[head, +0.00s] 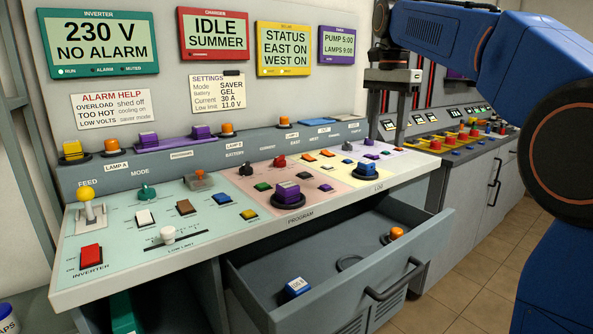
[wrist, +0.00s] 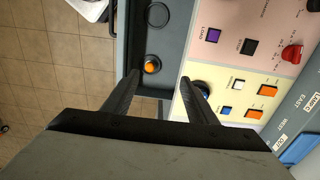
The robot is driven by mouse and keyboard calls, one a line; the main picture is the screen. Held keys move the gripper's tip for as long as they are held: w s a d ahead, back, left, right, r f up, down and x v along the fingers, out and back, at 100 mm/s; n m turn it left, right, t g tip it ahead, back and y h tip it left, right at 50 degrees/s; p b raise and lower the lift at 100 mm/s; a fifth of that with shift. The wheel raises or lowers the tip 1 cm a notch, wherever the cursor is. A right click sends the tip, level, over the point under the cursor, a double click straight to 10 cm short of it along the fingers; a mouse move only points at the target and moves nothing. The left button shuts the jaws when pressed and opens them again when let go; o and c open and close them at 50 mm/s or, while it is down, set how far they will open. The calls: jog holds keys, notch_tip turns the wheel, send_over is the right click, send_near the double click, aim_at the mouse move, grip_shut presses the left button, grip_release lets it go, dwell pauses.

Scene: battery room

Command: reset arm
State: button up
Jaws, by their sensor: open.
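My gripper (wrist: 160,78) is open and empty in the wrist view, its two dark fingers spread apart. It points down over the edge between the open drawer (wrist: 139,35) and the console top (wrist: 215,70). An orange-topped knob (wrist: 151,64) lies in the drawer close to the left fingertip, with no contact that I can make out. A blue knob (wrist: 203,88) on the console is partly hidden behind the right finger. In the head view, my blue arm reaches in from the right above the far end of the console (head: 215,262).
The drawer (head: 405,283) stands pulled out below the console. It holds a blue block (head: 297,287), a dark ring (head: 349,263) and the orange-topped knob (head: 396,233). Display panels (head: 97,43) hang on the wall. A second console (head: 470,160) stands behind; tiled floor (head: 455,290) is clear at right.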

jog(key=s+d+f+n+t, duration=0.2)
jog(key=s+f+n, duration=0.3)
jog(key=s+f, duration=1.1)
jog(key=s+d+f+n+t, duration=0.2)
jog(key=s+d+f+n, duration=0.3)
jog(key=s+f, duration=1.1)
jog(key=shift+s+n+t, duration=0.4)
jog(key=shift+s, duration=0.05)
jog(key=shift+c, duration=0.3)
